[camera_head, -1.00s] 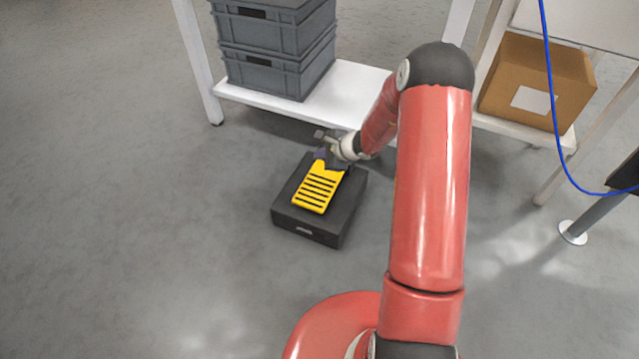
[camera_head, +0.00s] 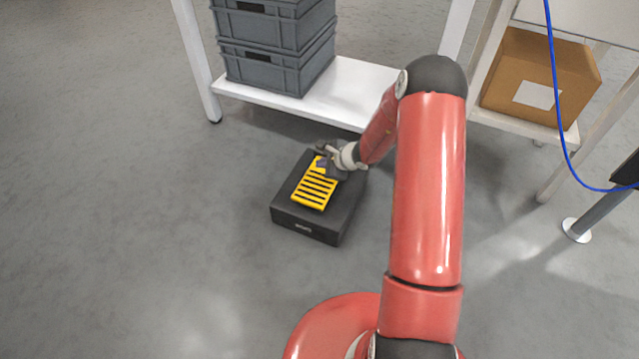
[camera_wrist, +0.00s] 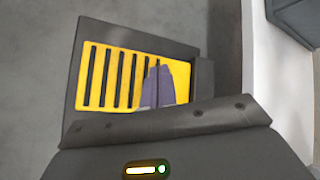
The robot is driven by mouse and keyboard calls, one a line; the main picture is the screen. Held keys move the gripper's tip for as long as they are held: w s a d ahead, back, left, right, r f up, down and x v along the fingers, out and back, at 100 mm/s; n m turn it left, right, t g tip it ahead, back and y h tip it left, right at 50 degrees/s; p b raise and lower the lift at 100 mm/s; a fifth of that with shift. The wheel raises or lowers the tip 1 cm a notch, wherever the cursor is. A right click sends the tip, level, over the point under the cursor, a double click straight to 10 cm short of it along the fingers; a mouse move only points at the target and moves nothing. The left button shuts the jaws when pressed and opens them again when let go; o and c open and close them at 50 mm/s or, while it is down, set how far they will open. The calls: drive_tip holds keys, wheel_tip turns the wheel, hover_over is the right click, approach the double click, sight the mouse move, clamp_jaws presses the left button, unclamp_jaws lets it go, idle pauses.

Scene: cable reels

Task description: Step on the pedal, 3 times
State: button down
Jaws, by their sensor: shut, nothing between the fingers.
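The pedal is a yellow plate (camera_head: 315,188) with black slots, set in a black housing (camera_head: 310,228) on the floor. In the wrist view the yellow plate (camera_wrist: 105,75) lies in its dark frame (camera_wrist: 140,36). My gripper (camera_head: 324,160) is over the far end of the plate, pointing down. In the wrist view my gripper's purple-grey fingertips (camera_wrist: 158,84) are side by side, shut and empty, over the right part of the plate. I cannot tell for sure whether they touch it.
Grey stacked crates (camera_head: 275,45) stand on a white low shelf (camera_head: 340,92) behind the pedal. A cardboard box (camera_head: 535,80) sits on the shelf at right. A blue cable (camera_head: 556,100) hangs at far right. The floor left of the pedal is clear.

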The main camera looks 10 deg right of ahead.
sight(320, 181)
wheel_tip(320, 181, down, 5)
drive_tip(key=b, duration=0.3)
drive_tip(key=shift+r, duration=0.1)
idle(1.8)
drive_tip(key=shift+f, duration=0.35)
drive_tip(key=shift+f, duration=1.25)
idle(1.0)
idle(0.4)
drive_tip(key=shift+r+p, duration=0.4)
drive_tip(key=shift+r, duration=1.25)
drive_tip(key=shift+r, duration=0.15)
drive_tip(key=shift+r+p, duration=1.2)
drive_tip(key=shift+r, duration=1.2)
